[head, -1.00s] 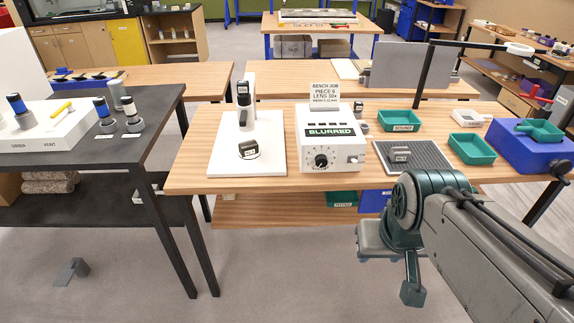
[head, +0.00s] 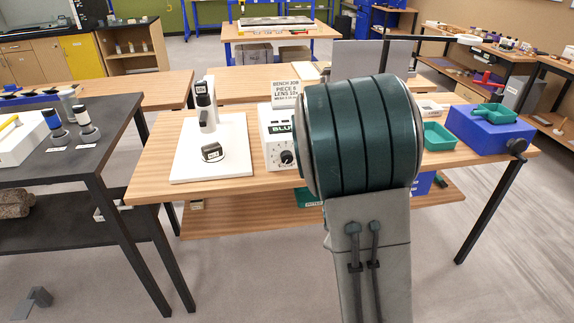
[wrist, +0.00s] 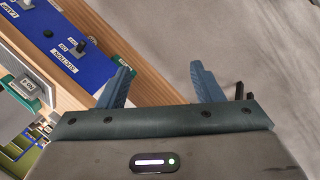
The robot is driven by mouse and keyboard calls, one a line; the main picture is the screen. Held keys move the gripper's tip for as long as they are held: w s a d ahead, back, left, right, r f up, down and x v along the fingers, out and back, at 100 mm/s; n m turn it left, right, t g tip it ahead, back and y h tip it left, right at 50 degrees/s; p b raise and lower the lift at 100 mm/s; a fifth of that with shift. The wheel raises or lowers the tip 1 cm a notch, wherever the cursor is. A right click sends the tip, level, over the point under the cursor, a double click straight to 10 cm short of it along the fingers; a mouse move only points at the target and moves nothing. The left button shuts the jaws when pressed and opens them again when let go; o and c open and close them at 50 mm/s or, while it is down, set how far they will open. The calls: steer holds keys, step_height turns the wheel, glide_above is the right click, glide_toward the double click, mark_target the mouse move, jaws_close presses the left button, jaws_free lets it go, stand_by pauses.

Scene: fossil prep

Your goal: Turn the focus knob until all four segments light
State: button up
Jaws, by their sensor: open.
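The white control box (head: 275,135) stands on the wooden bench in the head view, its right part hidden behind my arm. Its black dial knob (head: 287,158) shows at the edge of my arm. Part of a dark display reading "BLU" (head: 281,128) is visible; the rest is covered. No lit segments can be made out. The microscope-like stand (head: 207,115) is on a white base left of the box. My gripper (wrist: 160,72) is open and empty in the wrist view, beside the bench edge with floor beyond. It is hidden in the head view.
A blue panel (wrist: 68,58) with small switches lies along the wooden edge in the wrist view. A green tray (head: 438,136) and a blue box (head: 490,132) sit right of my arm. A dark table (head: 92,125) stands left, across a floor gap.

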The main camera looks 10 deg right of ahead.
steer(key=w+d+f+n+t+h+b, duration=0.2)
steer(key=w+d+f+n+h, duration=0.2)
steer(key=d+f+n, duration=0.15)
steer(key=n+t+y+b, duration=0.6)
steer(key=n+t, duration=0.6)
steer(key=n, duration=1.8)
glide_toward(287, 159)
steer(key=shift+y, duration=0.4)
steer(key=w+p, duration=0.1)
steer(key=w, duration=0.2)
steer(key=w+p, duration=0.1)
steer(key=w, duration=0.2)
steer(key=w+p, duration=0.1)
steer(key=w, duration=0.2)
steer(key=shift+d+r, duration=0.1)
steer(key=shift+d, duration=0.2)
steer(key=shift+s, duration=0.1)
steer(key=c, duration=1)
